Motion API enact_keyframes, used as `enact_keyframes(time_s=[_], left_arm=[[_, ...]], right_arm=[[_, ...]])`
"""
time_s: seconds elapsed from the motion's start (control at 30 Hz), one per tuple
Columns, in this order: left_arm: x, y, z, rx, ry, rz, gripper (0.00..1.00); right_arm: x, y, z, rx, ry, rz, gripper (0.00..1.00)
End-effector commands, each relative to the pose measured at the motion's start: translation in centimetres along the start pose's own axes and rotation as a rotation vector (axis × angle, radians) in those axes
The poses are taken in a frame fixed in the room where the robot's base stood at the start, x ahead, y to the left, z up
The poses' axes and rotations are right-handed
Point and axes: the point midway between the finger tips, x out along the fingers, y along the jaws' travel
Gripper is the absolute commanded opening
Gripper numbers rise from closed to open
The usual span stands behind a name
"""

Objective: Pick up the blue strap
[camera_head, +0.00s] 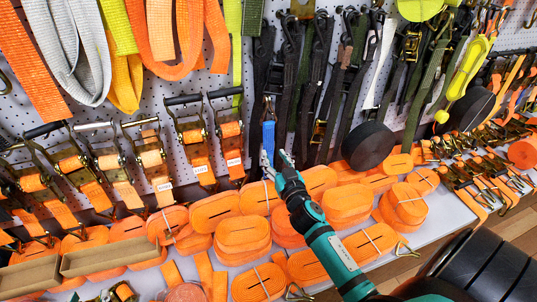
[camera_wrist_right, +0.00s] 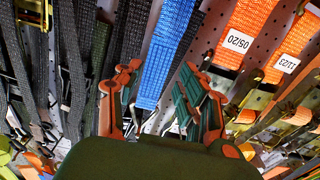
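The blue strap (camera_head: 268,142) hangs on the pegboard wall in the head view, its lower end close to my right gripper's fingertips. My right gripper (camera_head: 277,161) reaches up from the lower right over the orange strap rolls. In the right wrist view the blue strap (camera_wrist_right: 168,48) hangs between the two spread fingers of my right gripper (camera_wrist_right: 161,82). The fingers stand apart, with a gap visible on both sides of the strap. Whether the strap is fully within the finger depth cannot be told. My left gripper is not in view.
Black straps (camera_head: 290,85) hang just right of the blue strap. Orange ratchet straps (camera_head: 230,145) hang to its left. Orange strap rolls (camera_head: 243,236) cover the shelf below my right arm. A black disc (camera_head: 367,145) and cardboard trays (camera_head: 108,256) also stand there.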

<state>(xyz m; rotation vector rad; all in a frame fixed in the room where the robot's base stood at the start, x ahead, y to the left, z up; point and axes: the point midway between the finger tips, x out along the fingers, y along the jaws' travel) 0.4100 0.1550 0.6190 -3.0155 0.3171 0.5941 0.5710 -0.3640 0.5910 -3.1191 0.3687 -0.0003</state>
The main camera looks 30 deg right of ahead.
Motion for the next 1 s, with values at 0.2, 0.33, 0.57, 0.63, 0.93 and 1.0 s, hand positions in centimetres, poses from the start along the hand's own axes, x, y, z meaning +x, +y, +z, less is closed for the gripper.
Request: enact_keyframes(time_s=[0.2, 0.33, 0.57, 0.63, 0.93, 1.0], left_arm=[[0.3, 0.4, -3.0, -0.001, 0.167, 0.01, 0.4], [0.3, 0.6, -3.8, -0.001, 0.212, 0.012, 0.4], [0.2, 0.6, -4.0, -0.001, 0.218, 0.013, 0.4], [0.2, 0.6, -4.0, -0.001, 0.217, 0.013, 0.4], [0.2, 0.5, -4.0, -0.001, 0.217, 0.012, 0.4], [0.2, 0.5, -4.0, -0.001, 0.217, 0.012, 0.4]], right_arm=[[3.4, 0.1, 0.0, -0.003, 0.002, -0.001, 0.39], [4.3, 0.2, 0.0, -0.002, 0.0, 0.0, 0.39], [4.4, 0.1, 0.0, -0.001, -0.001, 0.001, 0.39], [4.4, 0.1, 0.0, -0.001, -0.001, 0.0, 0.3], [4.4, 0.1, 0.0, -0.001, 0.0, 0.0, 0.0], [4.4, 0.1, -0.1, -0.001, 0.002, -0.001, 0.0]])
